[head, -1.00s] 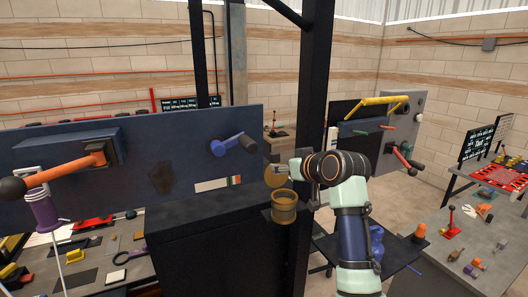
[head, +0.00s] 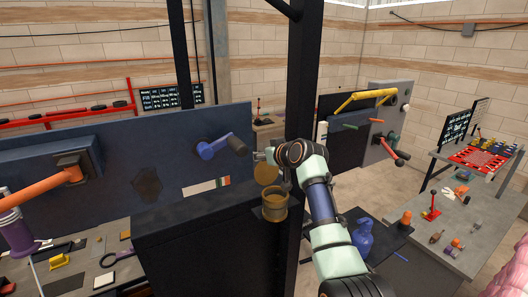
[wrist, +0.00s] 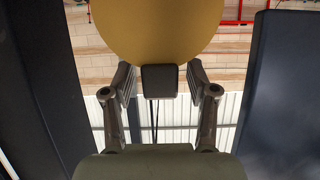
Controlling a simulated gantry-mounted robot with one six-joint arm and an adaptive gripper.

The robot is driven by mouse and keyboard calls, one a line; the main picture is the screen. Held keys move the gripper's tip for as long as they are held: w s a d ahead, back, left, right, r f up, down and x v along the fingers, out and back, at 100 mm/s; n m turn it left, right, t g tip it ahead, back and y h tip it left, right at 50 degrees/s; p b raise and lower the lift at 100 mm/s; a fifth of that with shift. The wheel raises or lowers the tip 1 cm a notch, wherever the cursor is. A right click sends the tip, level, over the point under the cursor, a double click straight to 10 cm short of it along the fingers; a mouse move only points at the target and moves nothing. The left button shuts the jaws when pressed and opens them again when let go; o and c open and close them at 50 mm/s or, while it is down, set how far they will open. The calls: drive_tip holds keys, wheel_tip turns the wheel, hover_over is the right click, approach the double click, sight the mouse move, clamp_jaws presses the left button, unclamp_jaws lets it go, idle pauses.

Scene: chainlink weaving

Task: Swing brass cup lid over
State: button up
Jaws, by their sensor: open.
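The brass cup (head: 274,208) sits on a small dark bracket at the post, its mouth open. Its round brass lid (head: 266,173) stands raised, close to upright, above the cup's far left side. My gripper (head: 260,156) is at the top of the lid in the head view, with its fingers partly hidden. In the wrist view the lid (wrist: 157,28) fills the top. A dark block (wrist: 160,79) at the lid's edge lies between my two open fingers (wrist: 159,74), with gaps on both sides.
The dark post (head: 300,130) rises beside the cup and close to my arm. A blue panel with a blue lever (head: 215,147) and an orange lever (head: 45,187) stands to the left. A grey bench (head: 450,215) with small parts is at right.

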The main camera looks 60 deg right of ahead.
drive_tip(key=shift+c, duration=0.3)
clamp_jaws()
drive_tip(key=shift+a+f+b, duration=0.1)
drive_tip(key=shift+f+b, duration=0.05)
drive_tip(key=shift+b, duration=0.25)
